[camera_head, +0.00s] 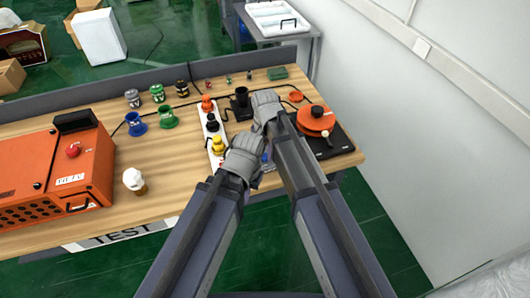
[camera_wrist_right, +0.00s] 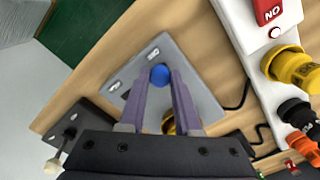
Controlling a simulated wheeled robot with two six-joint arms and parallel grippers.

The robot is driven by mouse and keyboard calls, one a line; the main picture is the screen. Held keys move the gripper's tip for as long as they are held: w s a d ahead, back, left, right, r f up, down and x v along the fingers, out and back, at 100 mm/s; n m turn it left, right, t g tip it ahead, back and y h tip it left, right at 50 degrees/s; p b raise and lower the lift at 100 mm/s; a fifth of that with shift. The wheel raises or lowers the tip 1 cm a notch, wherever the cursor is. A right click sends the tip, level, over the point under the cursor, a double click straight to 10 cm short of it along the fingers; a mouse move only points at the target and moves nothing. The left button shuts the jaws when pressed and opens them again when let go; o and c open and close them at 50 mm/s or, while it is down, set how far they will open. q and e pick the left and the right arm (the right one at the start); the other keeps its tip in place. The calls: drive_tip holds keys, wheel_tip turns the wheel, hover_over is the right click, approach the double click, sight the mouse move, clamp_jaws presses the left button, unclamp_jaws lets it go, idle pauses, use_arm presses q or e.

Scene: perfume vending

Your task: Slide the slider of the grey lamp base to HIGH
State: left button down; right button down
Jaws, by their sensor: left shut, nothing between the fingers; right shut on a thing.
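The grey lamp base (camera_wrist_right: 195,92) lies flat on the table in the right wrist view. A blue slider knob (camera_wrist_right: 159,74) stands on it, near two small white labels that I cannot read. My right gripper (camera_wrist_right: 162,84) has its two fingers on either side of the blue knob and is shut on it. In the head view my right gripper (camera_head: 266,104) is the upper one, and its fingertips are hidden. My left gripper (camera_head: 243,156) is shut and empty, lower and to the left. The arms hide most of the lamp base there; a bit of blue (camera_head: 265,157) shows between them.
A white power strip (camera_head: 211,130) with colored plugs stands left of my grippers. An orange reel-like device (camera_head: 315,119) on a black base is at the right. An orange machine (camera_head: 60,172) fills the table's left end. A black cable (camera_wrist_right: 243,92) runs beside the lamp base.

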idle(0.8)
drive_tip(key=d, duration=0.2)
drive_tip(key=w+d, duration=0.1)
drive_tip(key=d, duration=0.1)
drive_tip(key=w+d, duration=0.1)
drive_tip(key=d, duration=0.1)
drive_tip(key=shift+d, duration=0.25)
drive_tip(key=shift+w, duration=0.1)
drive_tip(key=shift+d, duration=0.15)
drive_tip(key=c, duration=0.6)
unclamp_jaws()
drive_tip(key=shift+c, duration=0.2)
drive_tip(key=shift+o, duration=0.2)
drive_tip(key=shift+r, duration=0.1)
